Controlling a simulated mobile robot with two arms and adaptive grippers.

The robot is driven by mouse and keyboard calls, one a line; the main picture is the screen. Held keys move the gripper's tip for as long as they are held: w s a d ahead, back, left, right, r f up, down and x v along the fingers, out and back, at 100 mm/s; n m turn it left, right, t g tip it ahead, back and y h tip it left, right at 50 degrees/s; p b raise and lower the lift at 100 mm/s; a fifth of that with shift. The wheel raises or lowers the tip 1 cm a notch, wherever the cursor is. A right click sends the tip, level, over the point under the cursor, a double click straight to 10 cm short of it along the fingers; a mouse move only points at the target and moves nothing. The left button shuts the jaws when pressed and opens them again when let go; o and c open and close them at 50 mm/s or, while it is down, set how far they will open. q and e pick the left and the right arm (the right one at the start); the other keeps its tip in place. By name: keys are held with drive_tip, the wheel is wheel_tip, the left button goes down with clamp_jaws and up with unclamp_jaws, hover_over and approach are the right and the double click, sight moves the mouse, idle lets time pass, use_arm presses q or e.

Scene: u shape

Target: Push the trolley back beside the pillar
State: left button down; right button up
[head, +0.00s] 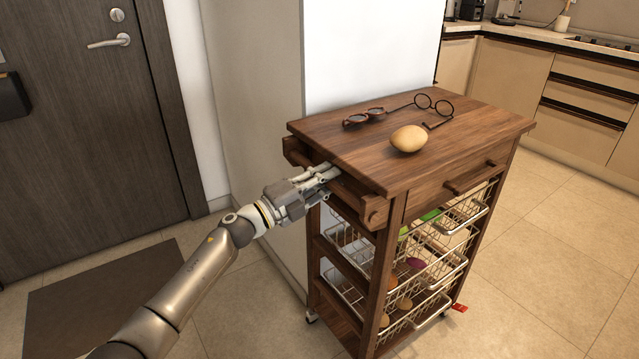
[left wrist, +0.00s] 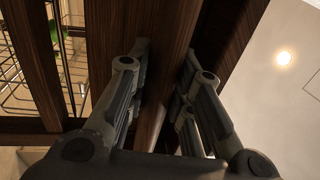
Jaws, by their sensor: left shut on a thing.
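The trolley (head: 468,128) is a dark brown wooden cart with a drawer and wire baskets below. It stands upright on the tiled floor, close in front of the pillar (head: 372,48) with its white and beige faces. Its left side has a wooden handle bar (head: 355,192). My left gripper (head: 326,174) is shut on this handle bar. In the left wrist view the fingers (left wrist: 164,88) lie on either side of the wooden bar (left wrist: 165,50). The fingertips are partly hidden by the bar in the head view. My right gripper is out of view.
The baskets hold several food items. A door (head: 75,130) and dark mat (head: 115,300) are at left. Kitchen cabinets (head: 510,85) stand behind right.

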use_arm(q)
drive_tip(key=c, duration=1.3)
unclamp_jaws()
drive_tip(key=shift+a, duration=0.1)
drive_tip(key=v, duration=1.2)
